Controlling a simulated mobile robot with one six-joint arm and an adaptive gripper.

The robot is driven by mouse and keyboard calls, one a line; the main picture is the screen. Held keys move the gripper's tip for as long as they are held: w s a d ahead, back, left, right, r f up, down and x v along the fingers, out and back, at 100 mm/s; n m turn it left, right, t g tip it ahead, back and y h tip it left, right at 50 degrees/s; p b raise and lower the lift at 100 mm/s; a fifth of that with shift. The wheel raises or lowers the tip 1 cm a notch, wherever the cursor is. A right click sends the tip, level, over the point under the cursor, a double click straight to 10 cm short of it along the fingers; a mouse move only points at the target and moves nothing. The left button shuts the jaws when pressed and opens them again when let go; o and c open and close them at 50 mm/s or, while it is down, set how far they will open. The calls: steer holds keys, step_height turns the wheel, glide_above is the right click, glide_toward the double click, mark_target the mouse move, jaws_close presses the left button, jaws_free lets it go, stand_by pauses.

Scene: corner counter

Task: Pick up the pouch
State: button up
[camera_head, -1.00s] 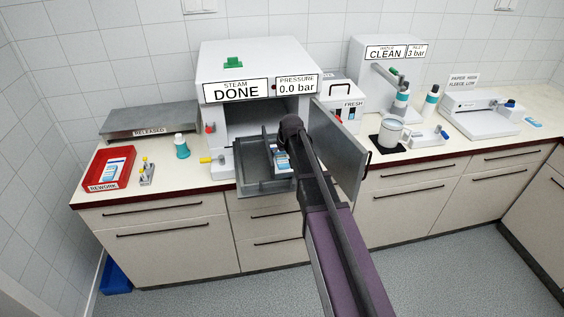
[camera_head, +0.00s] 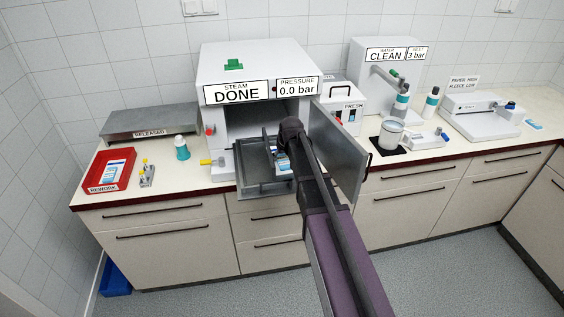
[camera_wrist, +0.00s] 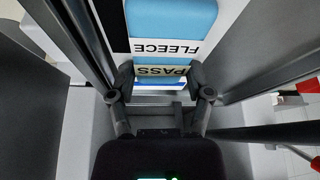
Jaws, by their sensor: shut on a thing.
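The pouch (camera_wrist: 172,22) is blue and white with a "FLEECE" label and a "PASS" strip, upside down in the wrist view. My gripper (camera_wrist: 162,78) is shut on its near end, one finger at each side of the "PASS" strip. In the head view the pouch (camera_head: 284,168) shows as a small blue and white patch at the grey pull-out tray (camera_head: 252,187) in front of the steam unit. My arm hides much of it and the fingertips. I cannot tell whether the pouch still touches the tray.
The steam unit (camera_head: 222,80) reads "DONE" and "0.0 bar"; its door (camera_head: 337,150) stands open right of my arm. A red "REWORK" bin (camera_head: 95,186) and a grey "RELEASED" platform (camera_head: 150,122) are at left. A cup (camera_head: 391,135) and bottles stand at right.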

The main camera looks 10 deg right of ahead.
mark_target(282, 157)
steer(key=shift+w+d+r, duration=0.1)
steer(key=shift+r, duration=0.05)
step_height(282, 157, up, 3)
steer(key=p, duration=0.3)
step_height(282, 157, up, 7)
steer(key=p, duration=0.7)
steer(key=shift+c, duration=0.9)
steer(key=shift+f, duration=0.2)
